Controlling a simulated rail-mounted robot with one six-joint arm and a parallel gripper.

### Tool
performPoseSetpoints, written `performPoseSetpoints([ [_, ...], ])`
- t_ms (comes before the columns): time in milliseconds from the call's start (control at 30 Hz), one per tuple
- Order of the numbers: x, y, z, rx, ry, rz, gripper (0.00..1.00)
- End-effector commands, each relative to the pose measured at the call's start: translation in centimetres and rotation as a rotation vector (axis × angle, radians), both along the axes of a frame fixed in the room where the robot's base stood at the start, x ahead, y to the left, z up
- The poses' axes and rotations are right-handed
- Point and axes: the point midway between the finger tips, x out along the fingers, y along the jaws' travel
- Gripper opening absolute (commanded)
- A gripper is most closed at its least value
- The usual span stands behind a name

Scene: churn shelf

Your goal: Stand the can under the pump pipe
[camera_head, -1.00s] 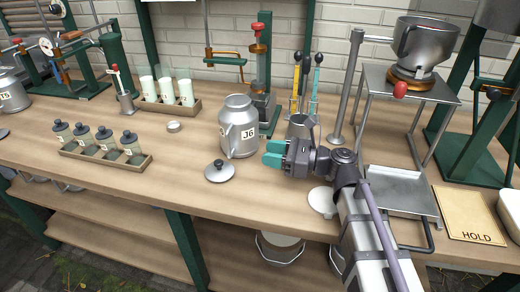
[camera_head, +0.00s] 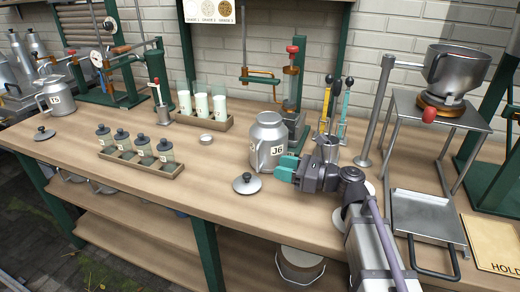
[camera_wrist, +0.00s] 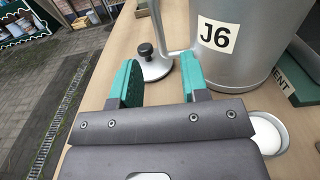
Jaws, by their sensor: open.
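The grey metal can labelled J6 (camera_head: 268,148) stands upright on the bench, left of the pump (camera_head: 291,85) with its red knob and green stand. A thin pipe (camera_head: 262,79) reaches left from near the pump, above and behind the can; where its outlet ends is hard to tell. My gripper (camera_head: 282,168), with teal fingers, is open at the can's front right side. In the wrist view the can (camera_wrist: 235,50) fills the upper right, just beyond the right finger. A thin grey bar, probably its handle (camera_wrist: 163,22), rises between the fingertips (camera_wrist: 160,80). Contact cannot be told.
A lid with black knob (camera_head: 247,184) lies in front of the can. A bottle rack (camera_head: 150,165) and a rack of white glasses (camera_head: 205,120) stand left. A metal stand (camera_head: 440,105) is further right. Bare bench lies front left.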

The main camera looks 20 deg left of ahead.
Motion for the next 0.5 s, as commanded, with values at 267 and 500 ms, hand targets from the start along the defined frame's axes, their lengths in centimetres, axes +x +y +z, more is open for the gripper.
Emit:
performPoseSetpoints([
  [267, 0.2, 2.8, 0.0, 0.000, 0.000, 0.000, 0.41],
  [500, 0.5, 6.1, 0.2, 0.000, 0.000, 0.002, 0.41],
])
